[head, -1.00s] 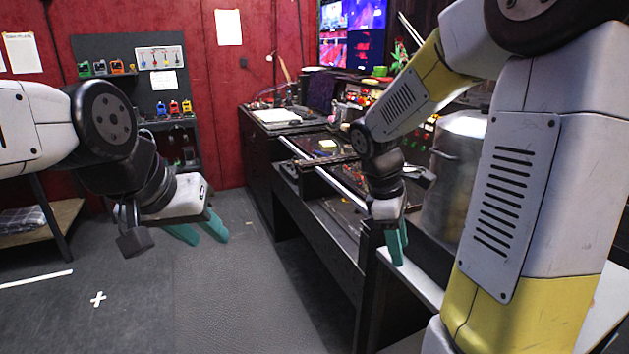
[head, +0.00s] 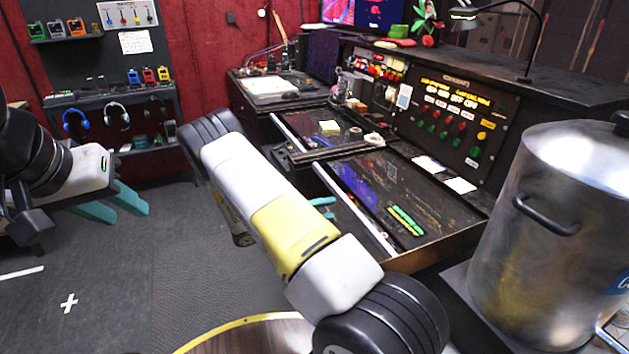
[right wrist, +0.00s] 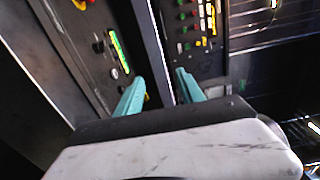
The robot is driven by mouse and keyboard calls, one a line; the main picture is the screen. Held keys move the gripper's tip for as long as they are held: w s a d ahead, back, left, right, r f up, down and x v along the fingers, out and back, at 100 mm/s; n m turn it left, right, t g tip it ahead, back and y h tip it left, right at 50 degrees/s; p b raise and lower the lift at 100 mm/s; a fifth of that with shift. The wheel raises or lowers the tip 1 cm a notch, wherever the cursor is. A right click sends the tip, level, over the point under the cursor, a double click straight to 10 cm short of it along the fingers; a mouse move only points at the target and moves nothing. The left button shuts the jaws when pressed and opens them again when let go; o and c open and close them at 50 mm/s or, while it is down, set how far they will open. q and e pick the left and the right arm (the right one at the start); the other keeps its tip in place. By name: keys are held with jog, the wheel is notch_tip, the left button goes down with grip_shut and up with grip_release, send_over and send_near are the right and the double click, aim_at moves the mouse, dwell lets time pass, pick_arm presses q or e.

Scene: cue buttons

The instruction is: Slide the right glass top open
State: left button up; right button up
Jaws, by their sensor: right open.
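The right glass top (head: 440,205) is a dark reflective pane on the console, with a bright metal rail (head: 352,208) along its left edge. A yellow-green strip shows at its front part. The left glass top (head: 300,132) lies farther back, also with a metal rail. My right gripper (right wrist: 158,90) is open, its teal fingers on either side of a dark bar-like edge in the right wrist view; contact is unclear. In the head view my forearm hides most of this gripper. My left gripper (head: 112,206) is open and empty at the left, away from the console.
A large metal pot (head: 560,220) stands right of the console. A button panel (head: 455,115) with coloured buttons rises behind the glass tops. A round wooden top (head: 245,338) is at the bottom. A shelf with headphones (head: 115,112) stands at the back left. Floor at left is clear.

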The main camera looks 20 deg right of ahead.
aim_at(344, 204)
jog(key=shift+n, duration=0.3)
jog(key=d, duration=0.2)
jog(key=w+d, duration=0.1)
jog(key=d, duration=0.4)
jog(key=shift+w+d+f, duration=0.15)
jog(key=shift+w+d, duration=0.1)
jog(key=shift+d, duration=0.1)
grip_shut()
dwell(0.8)
